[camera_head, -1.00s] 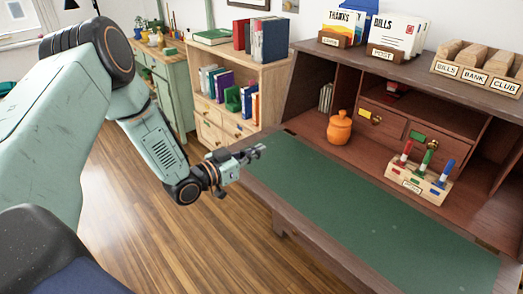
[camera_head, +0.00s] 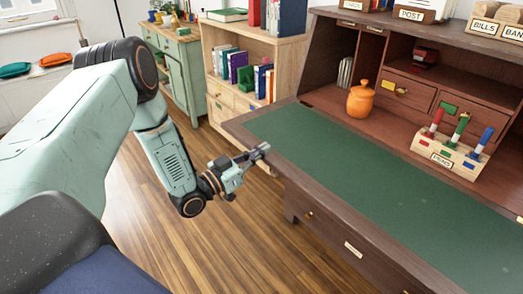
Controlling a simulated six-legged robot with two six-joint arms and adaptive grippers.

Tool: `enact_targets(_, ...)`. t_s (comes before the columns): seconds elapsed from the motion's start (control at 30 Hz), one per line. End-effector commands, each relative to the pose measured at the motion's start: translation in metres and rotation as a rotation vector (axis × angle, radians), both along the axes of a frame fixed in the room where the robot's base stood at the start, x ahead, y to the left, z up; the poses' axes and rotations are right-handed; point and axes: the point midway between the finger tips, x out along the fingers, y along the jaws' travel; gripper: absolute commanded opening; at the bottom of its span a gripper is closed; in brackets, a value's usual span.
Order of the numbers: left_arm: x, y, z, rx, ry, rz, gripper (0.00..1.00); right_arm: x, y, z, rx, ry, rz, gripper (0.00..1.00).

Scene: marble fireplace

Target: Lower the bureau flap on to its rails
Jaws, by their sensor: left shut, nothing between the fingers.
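The bureau flap (camera_head: 380,190) lies down flat, or nearly so, with its green writing surface facing up and a dark wood border. The inside of the bureau (camera_head: 325,97) is open behind it. My left gripper (camera_head: 263,149) is shut and empty at the flap's front edge, near its left corner. Its fingertips overlap the edge in the picture; I cannot tell whether they touch it. The rails under the flap are hidden or cannot be made out. My right gripper is out of view.
An orange lidded pot (camera_head: 361,101) and a pen stand (camera_head: 447,153) stand inside the bureau. A drawer with a brass knob (camera_head: 308,213) is below the flap. A bookcase (camera_head: 293,53) and a green cabinet (camera_head: 175,75) stand beyond. The wooden floor (camera_head: 130,220) at left is clear.

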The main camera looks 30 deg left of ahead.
Motion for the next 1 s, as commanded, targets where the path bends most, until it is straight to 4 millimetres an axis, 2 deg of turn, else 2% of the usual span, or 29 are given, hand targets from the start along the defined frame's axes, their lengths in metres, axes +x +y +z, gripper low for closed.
enact_targets(0.2, -0.001, 0.0, -0.008, 0.0, 0.0, 0.0, 0.0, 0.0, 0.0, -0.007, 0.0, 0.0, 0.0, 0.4)
enact_targets(0.73, -0.001, 0.0, -0.008, 0.0, 0.0, 0.0, 0.0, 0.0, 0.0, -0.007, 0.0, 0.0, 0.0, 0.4)
enact_targets(1.0, 0.006, -0.002, 0.008, 0.001, -0.003, -0.002, 0.0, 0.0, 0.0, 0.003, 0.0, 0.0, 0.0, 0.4)
